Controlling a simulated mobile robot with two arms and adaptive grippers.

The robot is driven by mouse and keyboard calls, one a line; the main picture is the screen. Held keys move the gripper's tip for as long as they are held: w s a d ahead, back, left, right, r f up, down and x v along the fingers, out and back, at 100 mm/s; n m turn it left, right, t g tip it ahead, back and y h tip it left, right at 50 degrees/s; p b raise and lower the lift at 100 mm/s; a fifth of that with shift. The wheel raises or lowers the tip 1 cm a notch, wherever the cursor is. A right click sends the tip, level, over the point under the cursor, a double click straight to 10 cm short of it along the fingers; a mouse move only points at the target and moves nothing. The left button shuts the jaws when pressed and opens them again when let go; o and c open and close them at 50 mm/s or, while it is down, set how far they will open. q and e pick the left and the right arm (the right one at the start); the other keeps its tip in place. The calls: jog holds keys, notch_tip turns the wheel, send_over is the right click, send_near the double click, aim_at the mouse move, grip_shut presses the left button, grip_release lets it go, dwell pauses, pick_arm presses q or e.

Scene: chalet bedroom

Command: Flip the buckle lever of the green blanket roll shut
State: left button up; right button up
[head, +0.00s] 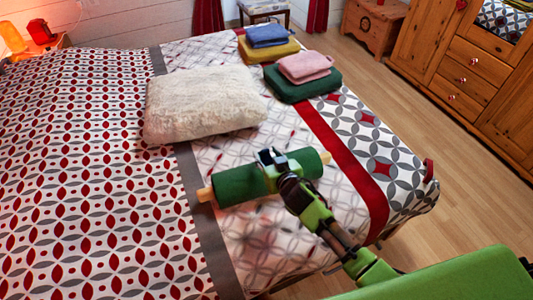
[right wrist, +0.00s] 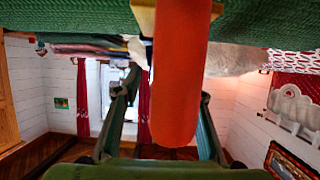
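The green blanket roll (head: 240,186) lies on the bed, with pale wooden ends sticking out on both sides. My right gripper (head: 268,160) is over the middle of the roll and hides part of it, including the buckle. In the right wrist view the green fabric (right wrist: 60,20) fills the top edge. A long orange-red lever (right wrist: 178,75) sticks out from a tan mount (right wrist: 144,18) there. The right gripper (right wrist: 165,85) has its fingers spread, one on each side of the lever; I cannot tell whether either touches it. My left gripper is not in view.
A cream fluffy pillow (head: 203,103) lies behind the roll. Folded blankets, pink (head: 305,68), green (head: 302,86), yellow (head: 268,50) and blue (head: 268,36), are stacked farther back. A wooden wardrobe (head: 470,70) stands at right, with bare floor before it.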

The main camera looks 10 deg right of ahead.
jog(key=shift+w+f, duration=0.15)
jog(key=shift+w, duration=0.25)
grip_shut()
jog(key=shift+r+p, duration=0.2)
jog(key=shift+p, duration=0.15)
jog(key=g+p, duration=0.1)
jog(key=p, duration=0.2)
jog(key=w+g+p, duration=0.1)
jog(key=p, duration=0.2)
jog(key=g+p, duration=0.2)
jog(key=p, duration=0.1)
jog(key=shift+w+a, duration=0.15)
jog(key=shift+w, duration=0.2)
jog(key=shift+w+f+g+h+p, duration=0.15)
jog(key=shift+f+g+h+p, duration=0.15)
jog(key=shift+f+g, duration=0.4)
jog(key=shift+r, duration=0.1)
grip_release()
